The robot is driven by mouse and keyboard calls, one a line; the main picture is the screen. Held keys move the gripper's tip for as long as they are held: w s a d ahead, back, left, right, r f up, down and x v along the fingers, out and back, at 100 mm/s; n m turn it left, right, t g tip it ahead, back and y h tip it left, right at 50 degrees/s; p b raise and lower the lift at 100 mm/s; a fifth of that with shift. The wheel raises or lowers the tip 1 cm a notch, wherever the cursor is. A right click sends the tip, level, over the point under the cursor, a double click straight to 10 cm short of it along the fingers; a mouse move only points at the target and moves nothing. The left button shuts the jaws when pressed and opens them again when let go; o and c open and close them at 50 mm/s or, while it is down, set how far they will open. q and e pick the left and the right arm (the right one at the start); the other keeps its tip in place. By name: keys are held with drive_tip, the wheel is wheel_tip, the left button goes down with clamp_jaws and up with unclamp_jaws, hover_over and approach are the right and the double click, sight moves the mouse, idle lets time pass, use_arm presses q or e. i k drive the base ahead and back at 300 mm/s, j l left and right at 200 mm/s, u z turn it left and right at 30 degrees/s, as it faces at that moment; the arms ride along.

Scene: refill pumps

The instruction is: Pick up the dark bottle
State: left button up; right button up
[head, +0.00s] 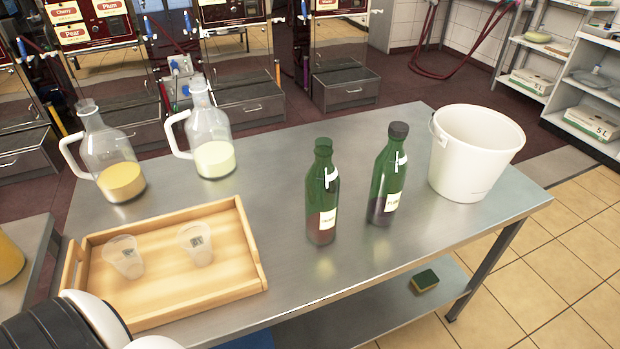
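Two dark green glass bottles stand upright and apart on the steel table (270,250). The left green bottle (322,190) holds a reddish-brown liquid and shows a green top. The right green bottle (388,175) has a dark cap and a darker, purplish liquid low inside. Each has a white label with print too small to read for sure, and a white tag near its neck. The picture does not settle which one is the dark bottle. Part of my arm shows at the lower left, but neither gripper is in view.
A white bucket (474,150) stands right of the bottles. Two clear jugs, one with orange liquid (122,182) and one with pale liquid (215,159), stand at the back left. A wooden tray (190,298) holds two clear cups. A sponge (424,281) lies on the lower shelf.

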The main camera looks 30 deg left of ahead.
sight(323, 180)
drive_tip(key=k+j+u, duration=0.1)
drive_tip(key=u, duration=0.7)
